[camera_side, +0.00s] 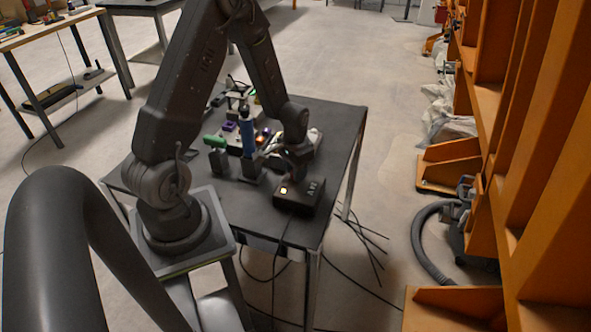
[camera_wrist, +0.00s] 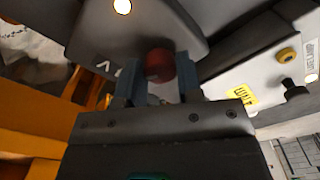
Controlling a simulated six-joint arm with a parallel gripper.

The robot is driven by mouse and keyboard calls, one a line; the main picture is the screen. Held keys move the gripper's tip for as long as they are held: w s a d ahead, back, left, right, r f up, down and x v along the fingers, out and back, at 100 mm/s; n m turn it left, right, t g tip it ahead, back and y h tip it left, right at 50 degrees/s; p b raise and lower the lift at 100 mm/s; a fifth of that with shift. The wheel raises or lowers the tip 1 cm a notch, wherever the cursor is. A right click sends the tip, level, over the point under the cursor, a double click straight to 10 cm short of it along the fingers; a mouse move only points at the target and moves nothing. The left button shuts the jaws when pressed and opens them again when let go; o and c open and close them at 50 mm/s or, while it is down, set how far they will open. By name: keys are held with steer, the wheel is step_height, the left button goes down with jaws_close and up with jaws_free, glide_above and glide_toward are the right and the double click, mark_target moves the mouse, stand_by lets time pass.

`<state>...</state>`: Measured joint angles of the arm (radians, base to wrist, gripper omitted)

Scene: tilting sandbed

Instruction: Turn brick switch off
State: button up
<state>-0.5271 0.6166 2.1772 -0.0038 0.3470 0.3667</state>
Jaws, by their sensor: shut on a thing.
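The black brick (camera_side: 301,196) sits near the front right corner of the dark table, with white lettering and a lit pale-yellow lamp (camera_side: 285,190). In the wrist view the brick (camera_wrist: 165,22) fills the upper middle, its lamp (camera_wrist: 122,6) glowing at the top edge. A round red switch knob (camera_wrist: 160,65) lies between my two fingers. My gripper (camera_wrist: 157,76) is shut on this knob. In the side view my gripper (camera_side: 298,160) is low over the brick's back edge, and the knob is hidden there.
A blue upright cylinder (camera_side: 248,137) and a green-topped item (camera_side: 214,141) stand left of my gripper. A pale panel (camera_wrist: 265,75) with a yellow label and knobs is close on the right in the wrist view. A cable (camera_side: 281,235) hangs off the table's front.

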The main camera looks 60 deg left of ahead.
steer(key=shift+n, duration=0.3)
steer(key=n, duration=0.5)
steer(key=shift+n, duration=0.3)
steer(key=n, duration=0.5)
steer(key=shift+n, duration=0.4)
steer(key=o, duration=0.9)
step_height(320, 180, up, 14)
steer(key=shift+f, duration=0.1)
